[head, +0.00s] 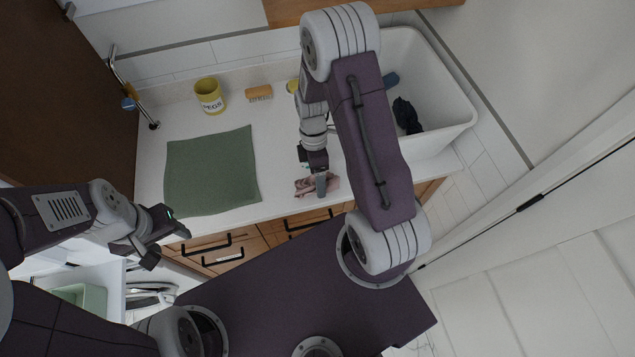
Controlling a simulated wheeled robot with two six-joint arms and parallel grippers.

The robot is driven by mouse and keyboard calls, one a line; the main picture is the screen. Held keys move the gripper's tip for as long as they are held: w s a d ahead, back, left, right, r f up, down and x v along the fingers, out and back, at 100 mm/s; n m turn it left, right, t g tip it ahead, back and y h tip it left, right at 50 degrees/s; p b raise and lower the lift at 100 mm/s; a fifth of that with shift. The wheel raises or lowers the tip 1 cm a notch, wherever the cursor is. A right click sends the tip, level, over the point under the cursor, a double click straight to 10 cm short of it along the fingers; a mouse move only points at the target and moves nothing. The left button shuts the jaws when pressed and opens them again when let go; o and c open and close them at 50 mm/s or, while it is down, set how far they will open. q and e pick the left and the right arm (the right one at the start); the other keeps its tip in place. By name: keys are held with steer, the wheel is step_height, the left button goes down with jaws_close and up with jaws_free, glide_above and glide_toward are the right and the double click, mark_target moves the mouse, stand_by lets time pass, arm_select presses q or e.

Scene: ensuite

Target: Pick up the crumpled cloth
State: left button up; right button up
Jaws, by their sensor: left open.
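A crumpled pink cloth (330,184) lies on the white counter near its front edge. My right gripper (316,180) points down at the cloth from above, with a fingertip in front of part of it. I cannot tell whether its jaws are open or shut on the cloth. My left gripper (166,245) is open and empty, in front of the counter's left part, well away from the pink cloth.
A flat green mat (211,172) lies left of the pink cloth. A white tub (437,85) with dark cloth (407,116) is right. Wooden drawers (222,258) with black handles are below the counter.

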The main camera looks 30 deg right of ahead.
steer(key=shift+d, duration=0.1)
steer(key=c, duration=1.1)
steer(key=shift+r+p, duration=0.45)
steer(key=shift+r, duration=0.05)
step_height(320, 180, up, 4)
steer(key=p, duration=0.4)
steer(key=shift+r, duration=0.15)
steer(key=s+r+p, duration=0.2)
steer(key=s, duration=0.2)
steer(key=s+r+p, duration=0.2)
steer(key=s, duration=0.1)
steer(key=s+r+p, duration=0.2)
steer(key=s+p, duration=0.1)
steer(key=s, duration=0.1)
steer(key=shift+s, duration=0.3)
steer(key=shift+f, duration=0.15)
